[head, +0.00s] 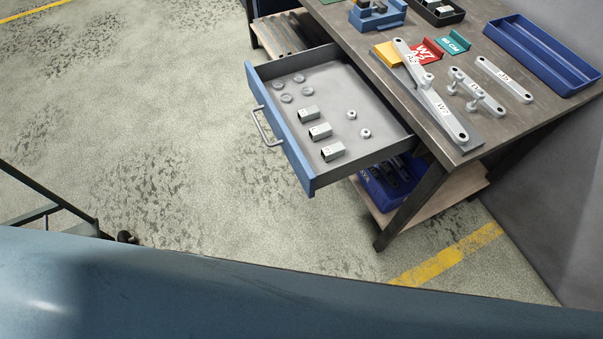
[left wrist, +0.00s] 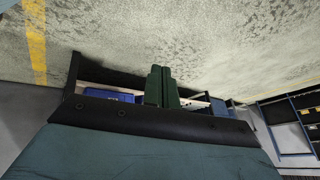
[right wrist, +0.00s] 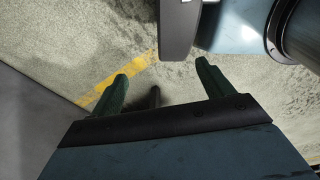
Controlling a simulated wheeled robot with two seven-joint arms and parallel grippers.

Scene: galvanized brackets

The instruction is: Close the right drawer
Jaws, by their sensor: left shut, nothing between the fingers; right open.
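The drawer (head: 288,140) with a blue front stands pulled far out of the workbench in the head view. Its grey bar handle (head: 264,127) faces left. Inside lie several square metal tubes (head: 320,132), several round rings (head: 286,98) and two small fittings (head: 352,114). Neither gripper shows in the head view. My left gripper (left wrist: 162,70) is shut and empty in the left wrist view, its green fingers together. My right gripper (right wrist: 162,72) is open and empty in the right wrist view, over the floor. No drawer handle is near either gripper's fingers.
The workbench top (head: 440,125) carries labelled metal bars (head: 437,102), a blue tray (head: 541,55), and red (head: 425,51) and yellow (head: 388,54) brackets. A blue crate (head: 385,188) sits on the lower shelf. Open floor (head: 150,130) lies in front of the drawer. A grey wall (head: 555,185) stands at right.

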